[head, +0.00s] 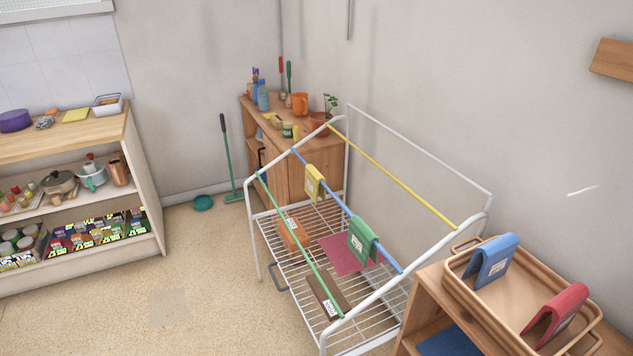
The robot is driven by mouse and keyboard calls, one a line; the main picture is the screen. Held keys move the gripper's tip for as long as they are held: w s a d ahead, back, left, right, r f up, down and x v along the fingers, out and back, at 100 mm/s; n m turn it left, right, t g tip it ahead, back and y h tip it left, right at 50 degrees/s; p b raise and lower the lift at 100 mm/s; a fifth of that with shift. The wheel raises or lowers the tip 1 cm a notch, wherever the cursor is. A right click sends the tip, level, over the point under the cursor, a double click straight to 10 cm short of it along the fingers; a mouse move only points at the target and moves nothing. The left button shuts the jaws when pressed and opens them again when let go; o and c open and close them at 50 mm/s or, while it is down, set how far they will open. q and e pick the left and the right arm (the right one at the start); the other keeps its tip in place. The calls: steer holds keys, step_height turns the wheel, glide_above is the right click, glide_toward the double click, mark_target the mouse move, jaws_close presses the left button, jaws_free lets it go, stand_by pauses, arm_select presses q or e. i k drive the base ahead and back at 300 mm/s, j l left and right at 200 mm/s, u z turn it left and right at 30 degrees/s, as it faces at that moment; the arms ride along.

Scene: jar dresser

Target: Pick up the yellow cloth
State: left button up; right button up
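A small yellow cloth (315,182) with a pale label hangs folded over the blue bar (346,210) of a white drying rack (253,235). It hangs near the bar's far end. A flat yellow item (75,115) lies on the wooden counter at the left; I cannot tell whether it is a cloth. Neither of my grippers is in view.
A green cloth (362,240) hangs on the same blue bar. A tray (470,290) at the right holds a blue cloth (491,260) and a red cloth (556,315). A wooden dresser (275,160) stands behind the rack. The floor (200,270) left of the rack is mostly clear.

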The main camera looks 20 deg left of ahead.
mark_target(313, 187)
steer(key=j+z, duration=0.15)
steer(key=z, duration=0.65)
steer(key=j+z, duration=0.4)
steer(key=j, duration=0.3)
steer(key=j+z, duration=0.4)
steer(key=j, duration=0.3)
steer(key=k+j+z, duration=0.15)
steer(key=j+z, duration=0.25)
steer(key=j, duration=0.3)
steer(key=k+j, duration=0.1)
steer(key=j, duration=0.3)
steer(key=k+j, duration=0.1)
steer(key=j, duration=0.3)
steer(key=k+j, duration=0.15)
steer(key=j, duration=0.25)
steer(key=k+j, duration=0.1)
steer(key=j, duration=0.25)
steer(key=k+j+z, duration=0.1)
steer(key=j, duration=0.3)
steer(key=k+j, duration=0.15)
steer(key=j, duration=0.25)
